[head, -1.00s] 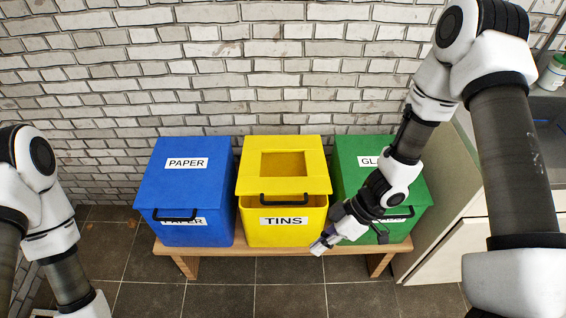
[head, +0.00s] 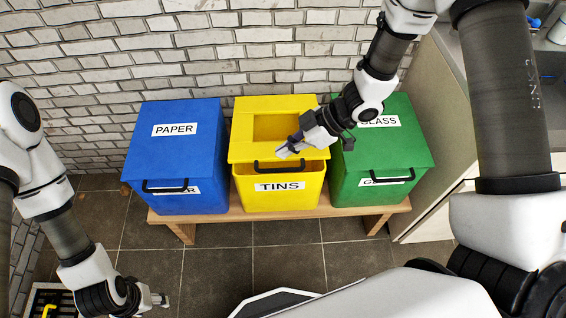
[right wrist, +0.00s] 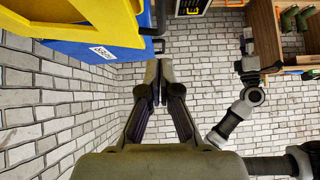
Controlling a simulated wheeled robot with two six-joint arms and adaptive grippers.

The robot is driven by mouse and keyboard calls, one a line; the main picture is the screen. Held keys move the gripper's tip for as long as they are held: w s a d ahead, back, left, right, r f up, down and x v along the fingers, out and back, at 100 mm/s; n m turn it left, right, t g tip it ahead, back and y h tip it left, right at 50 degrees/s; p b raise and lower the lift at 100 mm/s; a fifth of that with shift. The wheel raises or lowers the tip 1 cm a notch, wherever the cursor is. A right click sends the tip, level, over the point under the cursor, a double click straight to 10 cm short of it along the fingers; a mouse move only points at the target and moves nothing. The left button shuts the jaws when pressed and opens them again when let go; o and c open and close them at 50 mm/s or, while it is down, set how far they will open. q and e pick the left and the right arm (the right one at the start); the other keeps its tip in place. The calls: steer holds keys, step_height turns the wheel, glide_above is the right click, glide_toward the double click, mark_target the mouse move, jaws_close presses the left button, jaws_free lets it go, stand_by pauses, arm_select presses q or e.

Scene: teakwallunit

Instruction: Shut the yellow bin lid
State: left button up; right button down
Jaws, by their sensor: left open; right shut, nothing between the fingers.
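The yellow bin (head: 320,190) stands in the middle of three bins, with a TINS label on its front. Its lid (head: 241,143) has a square recess and a black front handle. The lid's front edge sits raised, with a gap above the bin's rim, so it looks slightly open. My right gripper (head: 288,150) is shut and empty, over the front part of the lid. I cannot tell whether it touches. In the right wrist view yellow bin parts (right wrist: 100,15) lie left of the shut fingertips (right wrist: 155,75). My left gripper (head: 160,300) is open, low at the left, away from the bins.
A blue PAPER bin (head: 175,150) stands to the left and a green GLASS bin (head: 390,150) to the right, both with lids down. All stand on a wooden bench (head: 240,216) against a brick wall. Tiled floor in front is open. A counter stands at the right.

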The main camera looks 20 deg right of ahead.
steer(key=f, duration=0.4)
steer(key=shift+a, duration=0.4)
steer(key=shift+f, duration=0.4)
steer(key=shift+r, duration=0.1)
